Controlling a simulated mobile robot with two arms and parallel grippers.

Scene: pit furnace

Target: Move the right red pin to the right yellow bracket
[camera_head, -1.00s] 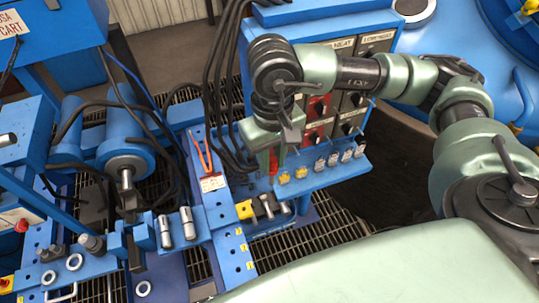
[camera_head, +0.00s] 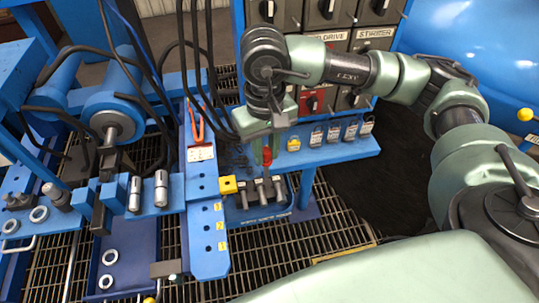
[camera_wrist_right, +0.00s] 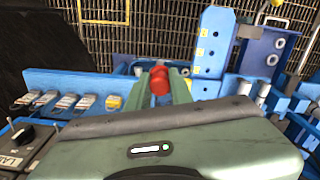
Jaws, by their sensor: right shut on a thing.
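The red pin (camera_head: 267,157) is upright under my right gripper (camera_head: 262,142), just left of the blue shelf. In the right wrist view the pin's red end (camera_wrist_right: 159,80) is between the two fingers of my right gripper (camera_wrist_right: 160,88), which is shut on it. The pin's lower end is hard to make out. A yellow bracket (camera_head: 228,184) sits on the blue bar to the lower left of the pin. A second yellow bracket cannot be identified surely. My left gripper is not in view.
A blue shelf (camera_head: 335,154) with several small tagged items is close right of the gripper. Grey cylinders (camera_head: 262,191) stand below the pin. Black hoses (camera_head: 210,70) hang at the left. A red-handled tool (camera_head: 197,122) lies on the blue bar.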

